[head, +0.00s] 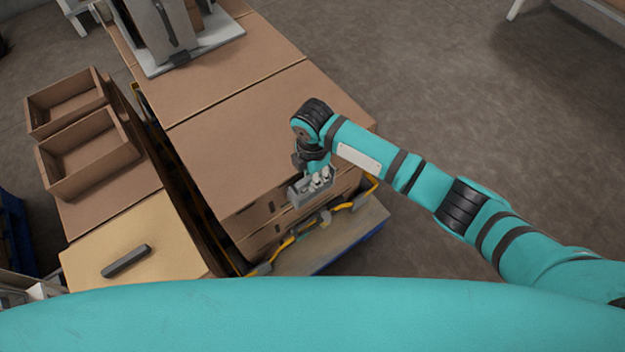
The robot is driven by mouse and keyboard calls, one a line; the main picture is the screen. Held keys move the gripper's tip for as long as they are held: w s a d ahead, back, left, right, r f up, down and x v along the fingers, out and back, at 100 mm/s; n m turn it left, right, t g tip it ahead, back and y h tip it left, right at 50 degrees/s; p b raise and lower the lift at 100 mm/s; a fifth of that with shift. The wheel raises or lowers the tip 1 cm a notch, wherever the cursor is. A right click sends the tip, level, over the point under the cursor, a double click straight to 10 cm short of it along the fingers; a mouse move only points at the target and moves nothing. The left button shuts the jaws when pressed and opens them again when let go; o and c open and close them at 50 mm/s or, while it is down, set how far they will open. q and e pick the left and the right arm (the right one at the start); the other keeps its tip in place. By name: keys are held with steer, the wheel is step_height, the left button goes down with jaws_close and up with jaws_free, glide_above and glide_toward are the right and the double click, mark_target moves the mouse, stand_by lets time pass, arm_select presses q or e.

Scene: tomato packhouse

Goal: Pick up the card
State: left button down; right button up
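I cannot make out a card in the head view. My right arm comes in from the right, and my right gripper (312,187) is at the near edge of the stacked brown cartons (250,135), beside their front side. Its fingers are small and partly hidden, so I cannot tell whether it is open or shut, or whether it holds anything. My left gripper is not in view.
A yellow strap with grey fittings (291,241) runs round the cartons on a pallet (345,240). Two open brown boxes (85,170) stand at left. A dark bar (126,260) lies on a tan surface. A grey device (165,35) stands at the back.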

jaws_close()
steer(key=shift+r, duration=0.1)
step_height(320, 180, up, 9)
steer(key=shift+r+p, duration=0.1)
steer(key=shift+p, duration=0.35)
steer(key=shift+r+p, duration=0.75)
steer(key=shift+p, duration=0.1)
